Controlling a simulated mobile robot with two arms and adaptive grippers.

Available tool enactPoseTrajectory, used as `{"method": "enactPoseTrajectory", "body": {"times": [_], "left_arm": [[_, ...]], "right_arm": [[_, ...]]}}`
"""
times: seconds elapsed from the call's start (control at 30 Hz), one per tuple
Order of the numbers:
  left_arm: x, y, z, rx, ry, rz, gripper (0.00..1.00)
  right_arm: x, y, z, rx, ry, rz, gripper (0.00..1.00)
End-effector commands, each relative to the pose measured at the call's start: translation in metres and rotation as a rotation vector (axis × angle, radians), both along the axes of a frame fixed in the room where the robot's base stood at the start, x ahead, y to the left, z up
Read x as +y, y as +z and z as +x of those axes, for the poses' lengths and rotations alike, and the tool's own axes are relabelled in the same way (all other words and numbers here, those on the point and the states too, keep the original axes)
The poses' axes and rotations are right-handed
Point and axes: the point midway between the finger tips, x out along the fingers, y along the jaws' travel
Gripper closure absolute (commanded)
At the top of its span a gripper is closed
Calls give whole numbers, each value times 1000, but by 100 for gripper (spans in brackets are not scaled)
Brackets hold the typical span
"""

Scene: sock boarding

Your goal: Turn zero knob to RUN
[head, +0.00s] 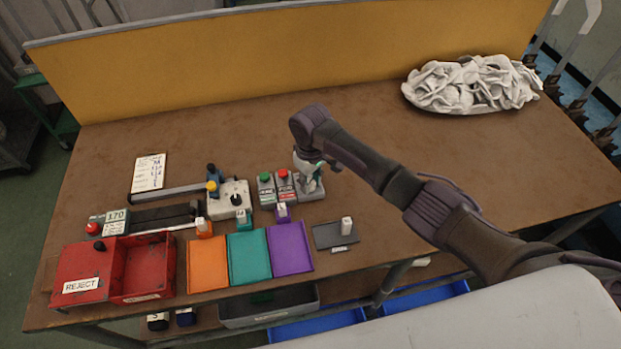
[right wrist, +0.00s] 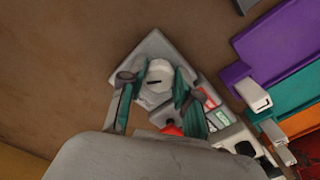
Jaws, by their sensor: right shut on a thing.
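The zero knob (right wrist: 157,75) is a pale round knob with a short dark mark on top. It stands on a grey box (right wrist: 150,48), which shows in the head view (head: 312,190) beside the red and green button boxes. My right gripper (right wrist: 157,88) is shut on the knob, with a teal finger on each side of it. In the head view my right gripper (head: 309,172) comes down over the grey box and hides the knob. No RUN marking is readable around the knob. My left gripper is in neither view.
A green button box (head: 265,190) and a red button box (head: 284,187) stand close left of the grey box. Orange, teal and purple trays (head: 290,247) and a red reject bin (head: 140,265) lie nearer. A sock pile (head: 470,85) is at back right. The table's middle is clear.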

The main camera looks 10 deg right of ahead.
Motion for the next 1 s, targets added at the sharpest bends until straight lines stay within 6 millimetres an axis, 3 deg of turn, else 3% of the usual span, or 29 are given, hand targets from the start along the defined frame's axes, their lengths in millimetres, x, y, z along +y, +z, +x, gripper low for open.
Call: {"method": "enactPoseTrajectory", "body": {"times": [0.4,1.0], "left_arm": [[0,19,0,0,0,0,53],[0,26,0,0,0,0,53]], "right_arm": [[0,3,2,-3,386,0,100],[0,2,3,-5,955,2,100]]}}
